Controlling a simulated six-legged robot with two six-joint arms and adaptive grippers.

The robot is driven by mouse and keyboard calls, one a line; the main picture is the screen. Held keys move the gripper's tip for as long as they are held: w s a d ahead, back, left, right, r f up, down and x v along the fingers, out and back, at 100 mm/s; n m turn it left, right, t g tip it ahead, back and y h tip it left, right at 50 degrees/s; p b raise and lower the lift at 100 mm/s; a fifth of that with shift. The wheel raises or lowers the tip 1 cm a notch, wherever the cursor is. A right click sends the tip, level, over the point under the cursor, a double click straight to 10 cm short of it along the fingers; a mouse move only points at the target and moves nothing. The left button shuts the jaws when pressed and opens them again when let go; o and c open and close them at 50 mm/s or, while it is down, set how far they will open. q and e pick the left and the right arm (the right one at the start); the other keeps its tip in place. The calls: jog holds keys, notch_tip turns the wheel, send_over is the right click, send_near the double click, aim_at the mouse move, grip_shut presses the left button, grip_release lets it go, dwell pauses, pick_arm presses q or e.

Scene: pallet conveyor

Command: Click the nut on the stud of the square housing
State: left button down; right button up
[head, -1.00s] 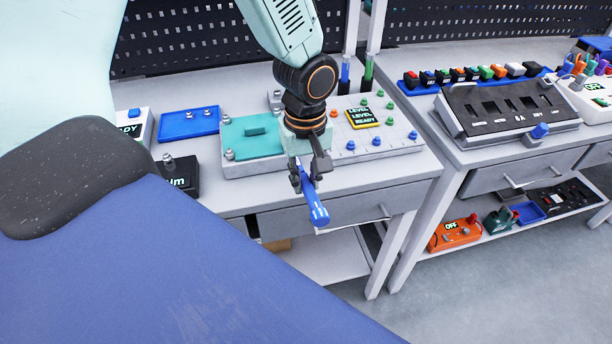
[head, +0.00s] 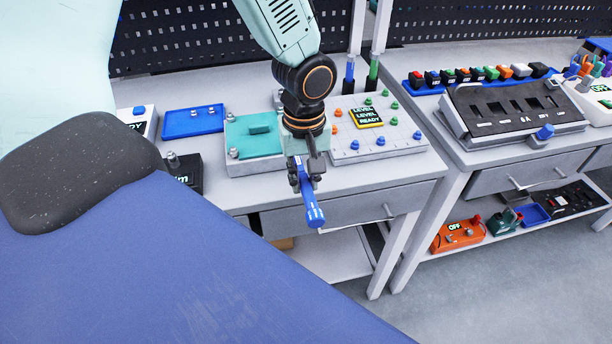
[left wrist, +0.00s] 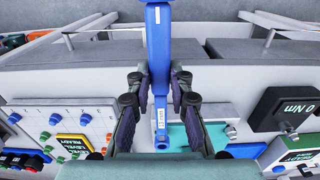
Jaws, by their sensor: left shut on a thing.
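My left gripper (head: 306,183) is shut on a blue wrench-like tool (head: 313,208), held above the front edge of the bench. In the left wrist view, the tool (left wrist: 157,40) runs between the two fingers (left wrist: 160,90). A square light grey housing (head: 262,166) with a teal plate (head: 258,145) sits on the bench behind the gripper. A metal nut or stud head (head: 233,152) shows at its near left corner; I cannot tell which. The gripper's wrist hides the housing's right side. In the left wrist view, the teal plate (left wrist: 205,137) is partly behind a finger. My right gripper is not in view.
A grey panel (head: 400,140) with coloured knobs and a display is right of the housing. A blue tray (head: 193,122) and a black "Nm" box (head: 186,174) are to the left.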

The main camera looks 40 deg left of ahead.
pick_arm(q)
jog(key=shift+s+a+m, duration=0.35)
jog(key=shift+m, duration=0.15)
dwell(0.5)
jog(key=shift+w+d+n, duration=0.2)
jog(key=shift+n, duration=0.1)
dwell(0.4)
jog(key=shift+r, duration=0.15)
jog(key=shift+r+p, duration=2.3)
jog(key=shift+r, duration=0.1)
